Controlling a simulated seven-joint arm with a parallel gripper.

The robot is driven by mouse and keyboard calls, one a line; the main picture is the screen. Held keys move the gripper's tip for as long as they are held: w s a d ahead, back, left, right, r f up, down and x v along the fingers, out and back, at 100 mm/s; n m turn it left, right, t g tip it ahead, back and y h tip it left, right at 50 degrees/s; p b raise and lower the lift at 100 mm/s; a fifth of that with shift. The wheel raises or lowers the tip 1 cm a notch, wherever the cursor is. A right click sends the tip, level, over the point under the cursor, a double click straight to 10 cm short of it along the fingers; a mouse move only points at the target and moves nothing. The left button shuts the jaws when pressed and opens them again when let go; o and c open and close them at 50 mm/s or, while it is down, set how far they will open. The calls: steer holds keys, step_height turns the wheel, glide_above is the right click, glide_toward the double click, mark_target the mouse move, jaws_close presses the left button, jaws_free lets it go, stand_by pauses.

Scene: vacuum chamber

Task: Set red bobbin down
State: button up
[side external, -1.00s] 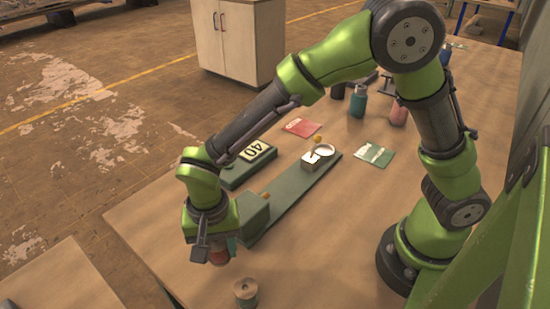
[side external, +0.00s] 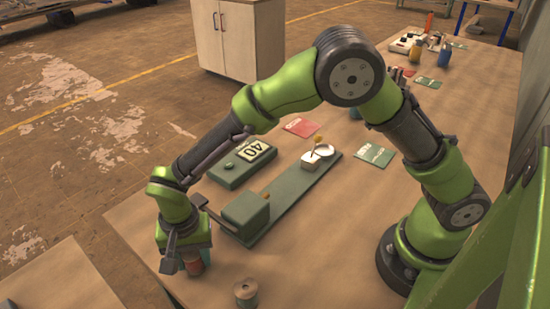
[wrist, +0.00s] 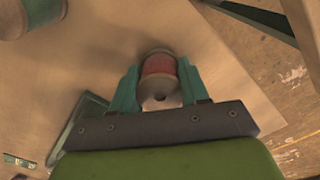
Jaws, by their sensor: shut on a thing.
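The red bobbin (side external: 194,266) is upright, or nearly so, near the table's left edge. My gripper (side external: 190,257) points down and is shut on it. In the wrist view the red bobbin (wrist: 158,67) sits between my two teal fingers (wrist: 159,88), its pale flanges and red winding showing. The bobbin's underside is at or just above the tabletop; I cannot tell whether it touches.
A grey-green bobbin (side external: 246,294) stands to the right, near the front. A long green winder-like device (side external: 295,200) and a green box marked 40 (side external: 235,171) lie behind.

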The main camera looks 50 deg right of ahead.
steer(key=shift+f, duration=0.2)
steer(key=o, duration=1)
steer(key=shift+o, duration=0.2)
step_height(320, 180, up, 16)
steer(key=s+d+r+n+t+y, duration=0.1)
steer(key=s+d+r, duration=0.1)
steer(key=d, duration=0.5)
steer(key=s+d+r+t, duration=0.2)
steer(key=s+d+r, duration=0.1)
steer(key=d, duration=0.4)
steer(key=s+d+r+n+t+y, duration=0.1)
steer(key=s+d+r, duration=0.1)
steer(key=d+r, duration=0.2)
steer(key=d, duration=0.2)
steer(key=shift+s+d+r+n+t+y, duration=0.15)
steer(key=shift+d+r+n+t+y, duration=0.15)
steer(key=shift+d, duration=0.1)
steer(key=shift+o, duration=0.4)
steer(key=s+d+f+n+t, duration=0.1)
steer(key=s+d+f+t, duration=0.1)
steer(key=s+d, duration=0.3)
steer(key=shift+t, duration=0.3)
